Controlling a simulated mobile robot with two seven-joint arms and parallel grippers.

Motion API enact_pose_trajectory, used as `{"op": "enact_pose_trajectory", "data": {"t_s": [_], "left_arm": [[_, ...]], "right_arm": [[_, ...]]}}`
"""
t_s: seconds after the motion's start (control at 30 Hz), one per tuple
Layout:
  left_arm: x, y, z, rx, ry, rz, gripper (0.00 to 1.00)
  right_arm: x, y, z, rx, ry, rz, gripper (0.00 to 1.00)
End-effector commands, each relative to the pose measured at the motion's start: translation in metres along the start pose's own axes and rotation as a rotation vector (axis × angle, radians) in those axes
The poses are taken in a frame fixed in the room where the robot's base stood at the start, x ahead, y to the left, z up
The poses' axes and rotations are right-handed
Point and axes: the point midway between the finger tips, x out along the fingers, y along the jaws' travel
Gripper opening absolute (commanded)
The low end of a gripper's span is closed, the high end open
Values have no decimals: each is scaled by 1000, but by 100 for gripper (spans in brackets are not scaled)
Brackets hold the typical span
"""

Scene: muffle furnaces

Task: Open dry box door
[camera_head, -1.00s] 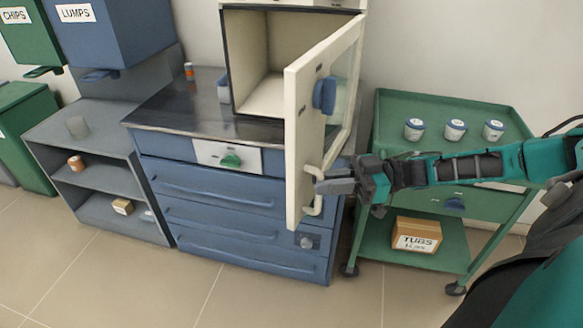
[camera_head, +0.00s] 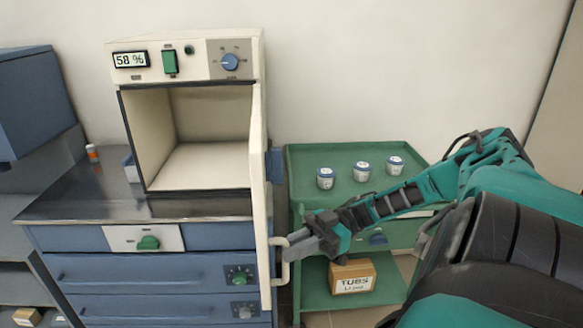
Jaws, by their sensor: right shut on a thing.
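The dry box (camera_head: 187,60) is a cream cabinet on a blue drawer unit, with a display reading 58 %. Its door (camera_head: 260,200) stands open, swung out on the right side and seen nearly edge-on. The inside (camera_head: 200,165) is visible and looks empty. A blue latch (camera_head: 274,166) sits on the door's outer face, with a pale handle (camera_head: 284,262) below it. My right gripper (camera_head: 294,247) is shut on the handle, its arm coming in from the right. My left gripper is not in view.
A green trolley (camera_head: 300,160) stands right of the door, with several lidded tubs on top and a box marked TUBS (camera_head: 352,277) on its lower shelf. The drawer unit (camera_head: 160,275) is below the dry box. A small orange-white bottle (camera_head: 92,153) stands on the counter at left.

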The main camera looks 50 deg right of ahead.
Motion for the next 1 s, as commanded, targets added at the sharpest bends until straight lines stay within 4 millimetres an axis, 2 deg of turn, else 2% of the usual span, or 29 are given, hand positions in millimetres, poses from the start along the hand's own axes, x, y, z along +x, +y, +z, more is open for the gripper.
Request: {"op": "enact_pose_trajectory", "data": {"t_s": [0.03, 0.27, 0.6, 0.77, 1.0], "left_arm": [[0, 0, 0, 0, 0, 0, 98], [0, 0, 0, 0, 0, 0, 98], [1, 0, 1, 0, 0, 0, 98], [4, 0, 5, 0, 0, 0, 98], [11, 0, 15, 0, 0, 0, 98]], "right_arm": [[0, 3, -3, -5, 3, 6, 18], [0, 2, -2, -4, 2, 5, 40], [-5, 2, 0, -2, -1, 4, 41], [-28, 2, 2, -1, -3, 6, 41], [-84, 2, 2, -3, -4, 7, 41]]}}
